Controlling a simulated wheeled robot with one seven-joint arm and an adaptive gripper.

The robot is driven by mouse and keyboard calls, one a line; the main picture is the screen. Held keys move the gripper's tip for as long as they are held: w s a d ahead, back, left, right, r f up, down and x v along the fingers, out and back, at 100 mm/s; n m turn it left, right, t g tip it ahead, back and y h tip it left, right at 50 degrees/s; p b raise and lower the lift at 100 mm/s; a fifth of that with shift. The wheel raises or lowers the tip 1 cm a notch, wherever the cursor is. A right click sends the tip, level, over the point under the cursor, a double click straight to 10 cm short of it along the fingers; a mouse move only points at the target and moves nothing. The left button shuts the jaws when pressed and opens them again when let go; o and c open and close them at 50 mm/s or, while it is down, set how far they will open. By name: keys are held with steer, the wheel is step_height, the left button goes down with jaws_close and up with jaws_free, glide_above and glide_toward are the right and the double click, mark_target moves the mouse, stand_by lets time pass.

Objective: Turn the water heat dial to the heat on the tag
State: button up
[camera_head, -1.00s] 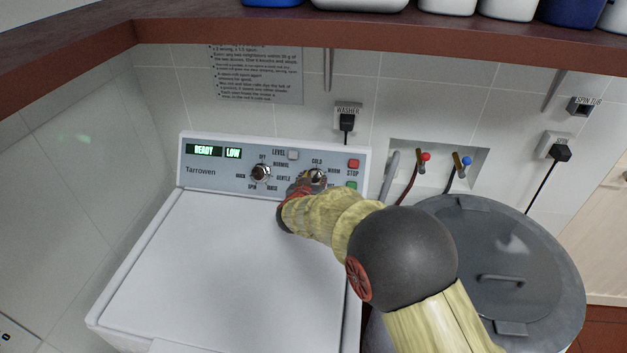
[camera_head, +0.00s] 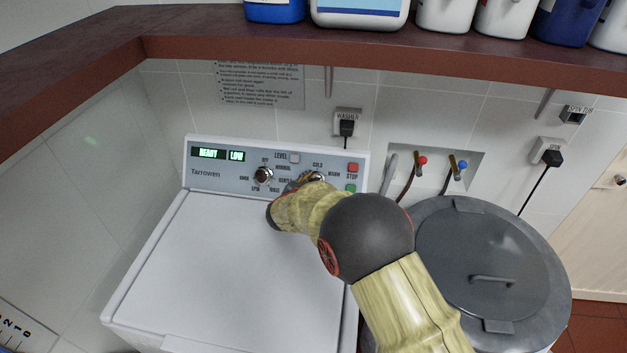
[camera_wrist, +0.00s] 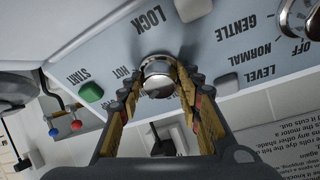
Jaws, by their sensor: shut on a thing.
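The water heat dial (camera_wrist: 157,75) is a round chrome knob on the washer's grey-blue panel. My gripper (camera_wrist: 157,88) is shut on it, one finger on each side, in the wrist view. In the head view the dial (camera_head: 318,176) shows only partly beside my wrist, below the word COLD and left of WARM. HOT is readable by the dial in the wrist view; the fingers cover other marks around it. I cannot tell where the dial points. No heat tag can be made out.
The cycle dial (camera_head: 263,175) is left of the heat dial. A red STOP button (camera_head: 352,168) and a green START button (camera_head: 351,188) are to the right. The white washer lid (camera_head: 235,270) is clear. A grey lidded drum (camera_head: 490,265) stands right. A brown shelf (camera_head: 440,55) with bottles overhangs.

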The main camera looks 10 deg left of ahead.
stand_by(0.4)
steer(key=o, duration=1.2)
steer(key=shift+c, duration=0.2)
steer(key=v, duration=1.2)
